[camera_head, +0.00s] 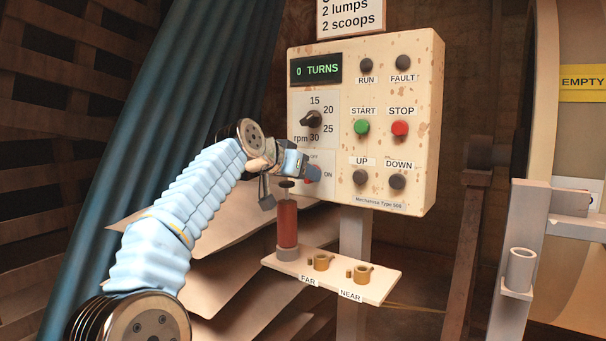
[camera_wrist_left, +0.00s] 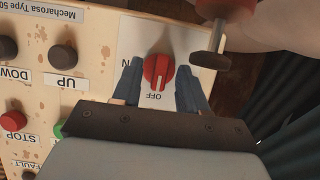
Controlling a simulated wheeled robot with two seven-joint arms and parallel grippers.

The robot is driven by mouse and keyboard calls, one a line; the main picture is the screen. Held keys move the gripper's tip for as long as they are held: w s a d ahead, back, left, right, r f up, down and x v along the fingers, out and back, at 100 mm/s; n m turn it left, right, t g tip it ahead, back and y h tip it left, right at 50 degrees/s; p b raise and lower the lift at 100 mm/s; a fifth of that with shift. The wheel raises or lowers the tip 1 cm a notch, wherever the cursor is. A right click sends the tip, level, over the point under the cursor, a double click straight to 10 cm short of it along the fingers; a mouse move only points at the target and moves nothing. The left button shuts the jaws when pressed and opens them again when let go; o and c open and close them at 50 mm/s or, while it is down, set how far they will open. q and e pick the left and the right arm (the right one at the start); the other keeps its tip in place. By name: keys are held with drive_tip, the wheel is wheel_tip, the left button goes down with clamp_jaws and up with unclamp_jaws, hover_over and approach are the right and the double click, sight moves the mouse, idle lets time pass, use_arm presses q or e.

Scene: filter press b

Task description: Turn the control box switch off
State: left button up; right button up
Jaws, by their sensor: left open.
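The control box (camera_head: 425,110) is a speckled cream panel on a post. Its switch is a red rotary knob (camera_wrist_left: 158,72), with an OFF label below it and an ON label to its left in the upside-down wrist view. The knob's bar stands upright in that view and its pale mark appears to face OFF. In the head view the knob (camera_head: 311,180) is partly hidden by my left gripper (camera_head: 303,168). My left gripper, also in the wrist view (camera_wrist_left: 159,85), is open, with one finger on each side of the knob; contact cannot be told. My right gripper is not in view.
Above the switch is the rpm dial (camera_head: 312,119); to the right are the green START (camera_head: 361,127) and red STOP (camera_head: 400,128) buttons and dark UP and DOWN buttons. Below, a small shelf (camera_head: 383,288) carries a red-handled tool (camera_head: 288,222) and brass fittings.

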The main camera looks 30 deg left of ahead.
use_arm(q)
drive_tip(key=b+v, duration=0.1)
drive_tip(key=v, duration=1.2)
drive_tip(key=shift+s, duration=0.4)
drive_tip(key=shift+r, duration=0.1)
